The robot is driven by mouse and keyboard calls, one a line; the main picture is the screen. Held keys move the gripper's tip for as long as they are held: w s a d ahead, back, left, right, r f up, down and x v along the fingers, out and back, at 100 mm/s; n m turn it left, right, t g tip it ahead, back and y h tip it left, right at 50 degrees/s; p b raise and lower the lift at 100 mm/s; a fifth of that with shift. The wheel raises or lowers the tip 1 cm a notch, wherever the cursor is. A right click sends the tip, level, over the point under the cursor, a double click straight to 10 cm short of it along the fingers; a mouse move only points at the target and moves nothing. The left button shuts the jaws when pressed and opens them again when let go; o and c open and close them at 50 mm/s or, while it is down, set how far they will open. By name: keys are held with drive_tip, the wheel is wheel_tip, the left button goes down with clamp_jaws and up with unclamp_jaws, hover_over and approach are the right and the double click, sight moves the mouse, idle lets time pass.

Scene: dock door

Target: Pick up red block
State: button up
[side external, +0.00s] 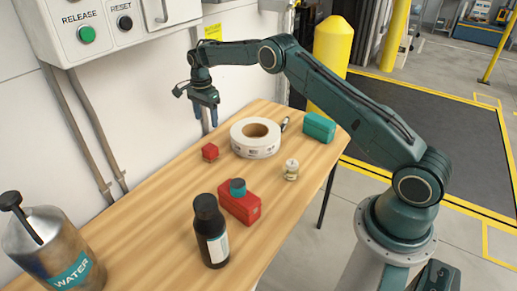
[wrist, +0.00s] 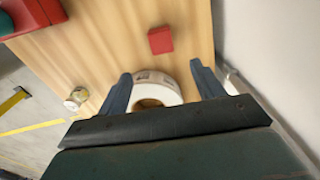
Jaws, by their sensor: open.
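The small red block (side external: 210,152) sits on the wooden table, left of the white tape roll (side external: 255,138) in the side external view. In the wrist view the red block (wrist: 160,40) lies beyond my fingertips, with the roll (wrist: 152,92) partly hidden behind my gripper. My gripper (side external: 206,112) is open and empty, above the table near the wall and apart from the block. Its two fingers also show in the wrist view (wrist: 160,82). A larger red box (side external: 240,207) with a teal round piece (side external: 237,187) on it stands nearer the front.
A water can (side external: 52,245) is at the left. A control box (side external: 110,22) hangs on the wall.

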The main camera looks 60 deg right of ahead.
hover_over(209, 147)
drive_tip(key=shift+s+d+f, duration=0.1)
drive_tip(key=shift+s+f, duration=0.05)
drive_tip(key=shift+f, duration=4.15)
drive_tip(key=shift+f, duration=0.15)
drive_tip(key=shift+f, duration=2.45)
drive_tip(key=shift+c, duration=0.2)
drive_tip(key=c, duration=1)
